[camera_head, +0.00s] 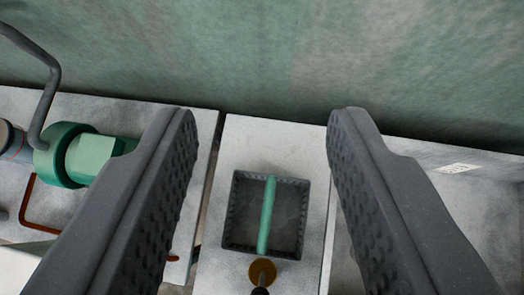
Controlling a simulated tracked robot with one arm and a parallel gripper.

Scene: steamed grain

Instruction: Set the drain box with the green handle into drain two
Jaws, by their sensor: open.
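The drain box (240,208) is a dark square box with a green handle (267,214) running across its top. It sits on a pale grey surface, seen between my two fingers. My gripper (262,118) is open and empty, with its fingers spread to the left and right of the box. The box looks farther from the camera than the fingers, and I cannot tell the exact gap. I cannot make out which place is drain two.
A green pipe fitting (92,158) with a grey bent pipe (52,85) is at left. A brown rod (30,208) lies below it. A round brown knob (262,271) is just below the box. A green wall (270,50) closes the back. A white label (458,168) is at right.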

